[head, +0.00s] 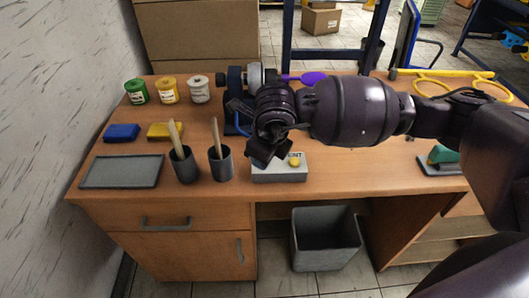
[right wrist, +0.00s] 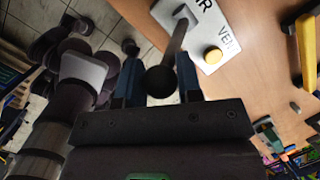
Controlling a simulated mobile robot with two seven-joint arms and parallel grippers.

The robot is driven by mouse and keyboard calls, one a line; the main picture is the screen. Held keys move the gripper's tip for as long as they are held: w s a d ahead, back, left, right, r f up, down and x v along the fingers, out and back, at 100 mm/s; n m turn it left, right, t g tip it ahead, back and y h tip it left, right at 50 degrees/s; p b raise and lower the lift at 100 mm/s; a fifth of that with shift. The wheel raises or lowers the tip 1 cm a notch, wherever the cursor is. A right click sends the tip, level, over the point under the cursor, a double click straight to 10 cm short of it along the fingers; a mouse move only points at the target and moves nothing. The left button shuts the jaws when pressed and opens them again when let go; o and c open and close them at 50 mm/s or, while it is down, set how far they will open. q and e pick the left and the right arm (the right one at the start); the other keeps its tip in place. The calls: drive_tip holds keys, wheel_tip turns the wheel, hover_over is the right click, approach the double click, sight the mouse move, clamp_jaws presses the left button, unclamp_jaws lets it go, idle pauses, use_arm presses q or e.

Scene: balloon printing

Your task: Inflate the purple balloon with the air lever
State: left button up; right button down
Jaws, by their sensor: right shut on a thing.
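The purple balloon (head: 313,78) sits at the back of the desk, on the right of a dark and grey device (head: 235,80); my arm hides part of what is around it. The grey air control box (head: 275,174) with a yellow button (head: 295,161) stands near the desk's front edge. My right gripper (head: 268,152) is over its left part and hides the lever in the head view. In the right wrist view, my right gripper (right wrist: 158,76) is shut on the lever's black knob (right wrist: 160,81), its rod (right wrist: 176,45) running to the box (right wrist: 218,30). My left gripper is not in view.
Two dark cups (head: 221,166) with wooden sticks stand left of the box. A grey tray (head: 122,172), blue and yellow pads and several paint jars are farther left. A green-handled tool (head: 442,156) is at the right. A bin (head: 326,238) stands below the desk's front.

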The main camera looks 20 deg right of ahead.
drive_tip(key=shift+s+f, duration=0.25)
drive_tip(key=c, duration=0.8)
unclamp_jaws()
drive_tip(key=shift+a+r, duration=0.1)
drive_tip(key=shift+w, duration=0.1)
drive_tip(key=shift+r, duration=0.15)
drive_tip(key=shift+r, duration=0.3)
drive_tip(key=v, duration=1)
